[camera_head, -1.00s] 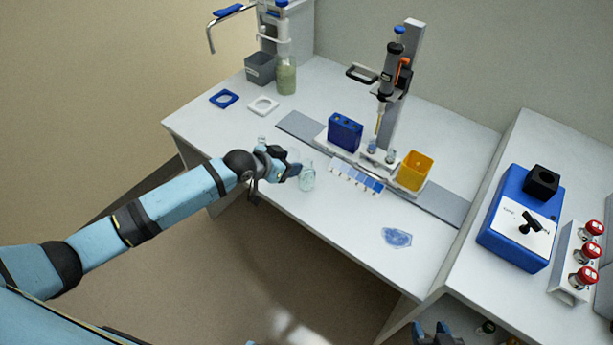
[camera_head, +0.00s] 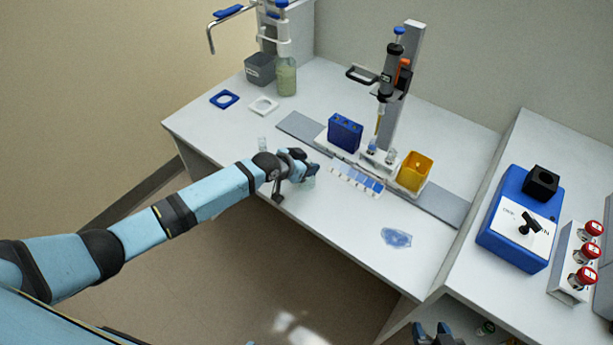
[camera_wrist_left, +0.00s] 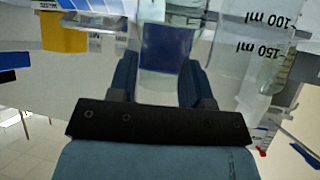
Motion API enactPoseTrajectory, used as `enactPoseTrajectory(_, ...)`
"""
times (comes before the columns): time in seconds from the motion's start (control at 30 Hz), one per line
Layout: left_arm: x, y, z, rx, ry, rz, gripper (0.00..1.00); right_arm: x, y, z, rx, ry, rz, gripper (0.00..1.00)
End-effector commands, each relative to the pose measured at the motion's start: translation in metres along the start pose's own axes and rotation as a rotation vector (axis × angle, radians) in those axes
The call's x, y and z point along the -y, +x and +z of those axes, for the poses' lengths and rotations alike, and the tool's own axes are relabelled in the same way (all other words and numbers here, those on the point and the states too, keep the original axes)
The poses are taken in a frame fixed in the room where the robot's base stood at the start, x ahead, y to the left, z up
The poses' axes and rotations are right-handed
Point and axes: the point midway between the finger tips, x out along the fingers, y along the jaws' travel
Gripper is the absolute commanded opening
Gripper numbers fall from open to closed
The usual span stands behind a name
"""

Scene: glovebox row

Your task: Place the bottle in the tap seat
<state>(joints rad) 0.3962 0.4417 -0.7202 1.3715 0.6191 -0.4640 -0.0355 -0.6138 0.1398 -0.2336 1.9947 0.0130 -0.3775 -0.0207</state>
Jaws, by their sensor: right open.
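A small clear bottle (camera_head: 308,182) stands on the bench near its front edge, partly hidden by my left gripper (camera_head: 312,168). In the left wrist view, clear glass shows between the two separated fingers (camera_wrist_left: 160,78); whether they press on it I cannot tell. A curved metal tap (camera_head: 211,38) with a blue lever is at the back left. A blue square ring (camera_head: 224,99) and a white square ring (camera_head: 263,105) lie on the bench near it; which is the tap seat I cannot tell. My right gripper (camera_head: 434,333) is open and empty at the bottom edge.
A green-liquid bottle (camera_head: 287,80) and grey bin (camera_head: 260,68) stand at the back left. A small clear vessel (camera_head: 262,142) is behind my left wrist. A blue box (camera_head: 345,132), pipette stand (camera_head: 410,70) and yellow bin (camera_head: 414,170) are to the right. The bench front right is mostly clear.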

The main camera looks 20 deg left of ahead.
Motion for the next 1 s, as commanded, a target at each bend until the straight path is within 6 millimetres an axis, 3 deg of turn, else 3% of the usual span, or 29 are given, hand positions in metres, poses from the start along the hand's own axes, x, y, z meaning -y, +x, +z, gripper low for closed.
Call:
enactPoseTrajectory(0.03, 0.000, 0.000, 0.000, 0.000, 0.000, 0.000, 0.33, 0.000, 0.000, -0.001, -0.001, 0.000, 0.000, 0.48)
enactPoseTrajectory(0.17, 0.000, 0.000, 0.001, 0.001, 0.000, 0.000, 0.03, 0.000, 0.000, -0.001, -0.002, 0.000, 0.000, 0.48)
enactPoseTrajectory(0.2, 0.000, 0.000, 0.001, 0.002, 0.000, 0.000, 0.00, 0.000, 0.000, -0.001, -0.002, 0.000, 0.000, 0.48)
enactPoseTrajectory(0.67, 0.000, -0.004, -0.004, 0.005, -0.001, 0.001, 0.00, 0.001, 0.000, 0.001, 0.003, 0.000, -0.002, 0.48)
enactPoseTrajectory(0.87, 0.000, -0.021, -0.031, -0.001, 0.002, 0.000, 0.00, 0.001, 0.000, 0.001, 0.005, 0.000, -0.002, 0.48)
enactPoseTrajectory(1.0, 0.000, -0.041, -0.060, -0.003, 0.002, 0.000, 0.00, 0.001, -0.001, 0.001, 0.004, 0.000, -0.002, 0.48)
